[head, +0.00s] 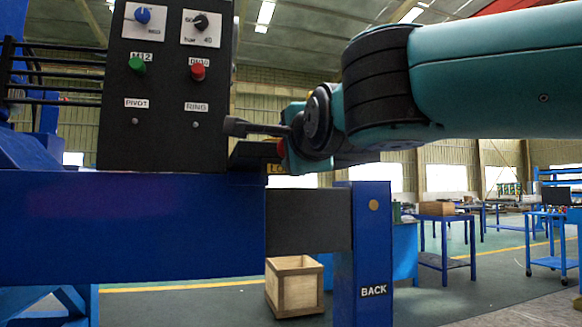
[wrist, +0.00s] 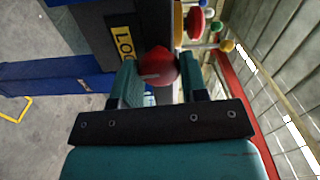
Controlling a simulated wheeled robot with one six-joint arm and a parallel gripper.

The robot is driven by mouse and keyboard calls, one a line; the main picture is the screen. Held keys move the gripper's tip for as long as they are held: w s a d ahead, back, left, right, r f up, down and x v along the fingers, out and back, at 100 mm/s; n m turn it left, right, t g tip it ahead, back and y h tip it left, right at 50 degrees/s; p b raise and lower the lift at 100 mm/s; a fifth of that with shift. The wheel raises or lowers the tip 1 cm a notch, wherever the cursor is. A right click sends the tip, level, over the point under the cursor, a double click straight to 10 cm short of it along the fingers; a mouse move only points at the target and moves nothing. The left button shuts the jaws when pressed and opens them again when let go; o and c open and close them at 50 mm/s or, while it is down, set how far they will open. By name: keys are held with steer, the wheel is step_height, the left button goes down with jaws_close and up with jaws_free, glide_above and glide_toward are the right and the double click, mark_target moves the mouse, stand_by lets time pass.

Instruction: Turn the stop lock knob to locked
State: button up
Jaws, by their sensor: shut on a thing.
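The stop lock knob is the red round knob (wrist: 161,62) in the wrist view, with a pale pointer line on its face. In the head view only a small red part of it (head: 281,148) shows; my gripper hides the rest. A yellow label (wrist: 124,43) beside the knob begins with "LOC"; its end is hidden. In the head view the label (head: 276,168) is mostly covered. My gripper (wrist: 159,76) is shut on the red knob, one teal finger on each side. It also shows in the head view (head: 288,150), at the panel's right edge.
A black control panel (head: 165,85) with blue, black, green and red controls stands left of my gripper, above a blue beam (head: 130,230). A blue post marked BACK (head: 372,250) and a wooden crate (head: 295,288) are below. More coloured knobs (wrist: 196,22) show beyond the fingers.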

steer(key=shift+f+m+b, duration=0.1)
steer(key=shift+m+b, duration=0.35)
steer(key=shift+m, duration=0.15)
steer(key=o, duration=0.9)
steer(key=v, duration=1.7)
steer(key=shift+s+b, duration=0.2)
steer(key=shift+b, duration=0.15)
